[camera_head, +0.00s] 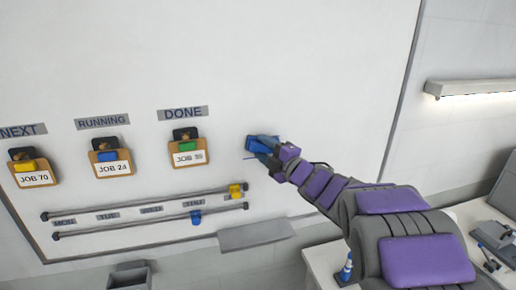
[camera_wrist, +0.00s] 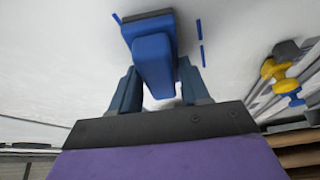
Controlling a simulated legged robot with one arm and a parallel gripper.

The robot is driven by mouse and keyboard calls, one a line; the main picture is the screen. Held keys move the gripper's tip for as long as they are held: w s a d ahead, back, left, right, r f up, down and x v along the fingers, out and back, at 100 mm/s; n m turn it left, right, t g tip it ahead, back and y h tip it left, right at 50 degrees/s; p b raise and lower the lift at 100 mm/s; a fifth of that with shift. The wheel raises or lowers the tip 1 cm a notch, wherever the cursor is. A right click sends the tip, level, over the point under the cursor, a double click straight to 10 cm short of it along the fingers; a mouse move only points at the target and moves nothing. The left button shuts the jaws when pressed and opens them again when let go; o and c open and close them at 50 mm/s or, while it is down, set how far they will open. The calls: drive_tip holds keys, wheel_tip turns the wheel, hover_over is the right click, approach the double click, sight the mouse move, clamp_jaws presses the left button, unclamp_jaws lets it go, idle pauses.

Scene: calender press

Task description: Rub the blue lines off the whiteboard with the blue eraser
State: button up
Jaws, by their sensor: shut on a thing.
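The blue eraser (camera_head: 262,143) is in my gripper (camera_head: 268,150), up against the whiteboard (camera_head: 310,80) to the right of the DONE column. In the wrist view the eraser (camera_wrist: 153,50) sits between the two fingers of my gripper (camera_wrist: 155,85), its dark pad side toward the board. I cannot tell whether the pad touches the board. Short blue lines (camera_wrist: 200,42) show to the right of the eraser in the wrist view, with a small piece at its upper left. In the head view a thin bit of blue line (camera_head: 248,158) shows beside the eraser. The eraser hides part of the board.
Job cards hang under NEXT (camera_head: 33,173), RUNNING (camera_head: 110,163) and DONE (camera_head: 188,152). Two rails (camera_head: 150,202) with a yellow slider (camera_head: 235,190) and a blue slider (camera_head: 196,217) run below. A grey tray (camera_head: 256,234) sits at the board's lower edge. The upper board is clear.

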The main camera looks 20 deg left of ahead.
drive_tip(key=w+d+p, duration=0.2)
drive_tip(key=w+d, duration=0.1)
drive_tip(key=d, duration=0.2)
drive_tip(key=shift+w+d, duration=0.25)
drive_tip(key=shift+d, duration=0.15)
idle(0.4)
drive_tip(key=s+d+b, duration=0.1)
drive_tip(key=s+d, duration=0.2)
drive_tip(key=s, duration=0.2)
idle(0.6)
drive_tip(key=shift+s+b, duration=0.1)
drive_tip(key=shift+b, duration=0.2)
drive_tip(key=shift+s+d+b, duration=0.2)
drive_tip(key=shift+s+d, duration=0.2)
drive_tip(key=shift+s, duration=0.25)
drive_tip(key=shift+s+d+b, duration=0.15)
drive_tip(key=shift+s+d, duration=0.25)
drive_tip(key=shift+s, duration=0.2)
drive_tip(key=shift+f, duration=0.1)
